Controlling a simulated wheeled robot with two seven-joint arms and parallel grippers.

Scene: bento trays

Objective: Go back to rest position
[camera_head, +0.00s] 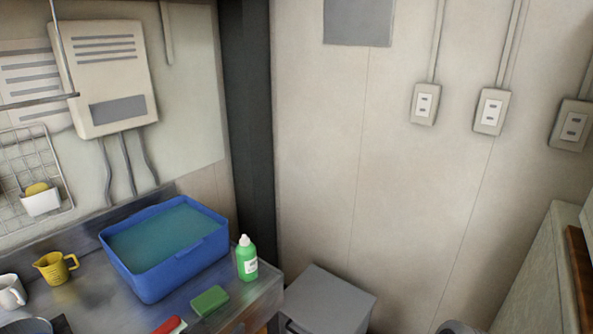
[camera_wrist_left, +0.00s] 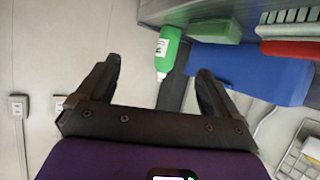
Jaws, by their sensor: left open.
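My left gripper (camera_wrist_left: 155,78) shows in the left wrist view with its two dark fingers spread apart. Nothing is between them. Past the fingertips, the green bottle (camera_wrist_left: 168,45) and the blue tub (camera_wrist_left: 250,72) appear, apart from the gripper. In the head view I cannot clearly make out the left gripper. My right gripper is in neither view.
In the head view the blue tub (camera_head: 141,283) of water stands on the metal counter (camera_head: 98,307). Beside it are the green bottle (camera_head: 246,258), a green sponge (camera_head: 210,300), a red-handled item (camera_head: 168,325) and a yellow jug (camera_head: 55,267). A grey box (camera_head: 330,298) stands right of the counter.

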